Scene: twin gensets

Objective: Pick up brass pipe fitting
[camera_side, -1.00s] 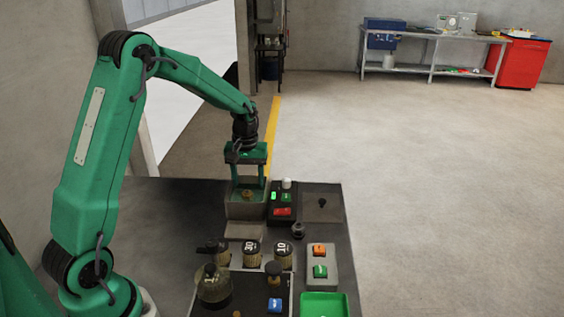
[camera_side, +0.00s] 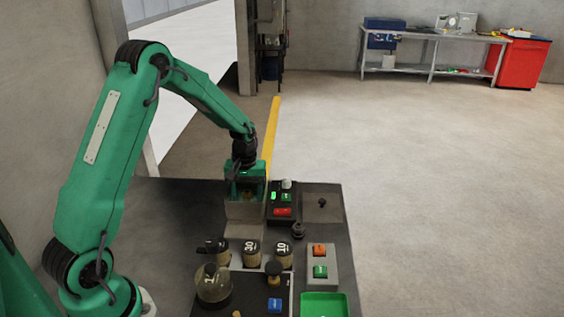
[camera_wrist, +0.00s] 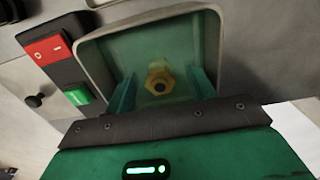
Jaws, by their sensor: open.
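The brass pipe fitting (camera_wrist: 159,78) lies on the green floor of a grey-walled bin (camera_wrist: 214,38), seen in the wrist view. It is a hexagonal piece with a dark hole. My gripper (camera_wrist: 163,85) is open, with one green finger on each side of the fitting and a gap on both sides. In the side view my gripper (camera_side: 245,192) is down inside the bin (camera_side: 245,213), and the bin's front wall hides the fingertips. The fitting is mostly hidden there.
A control box with a red switch (camera_wrist: 49,47) and a green button (camera_wrist: 77,97) stands right beside the bin.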

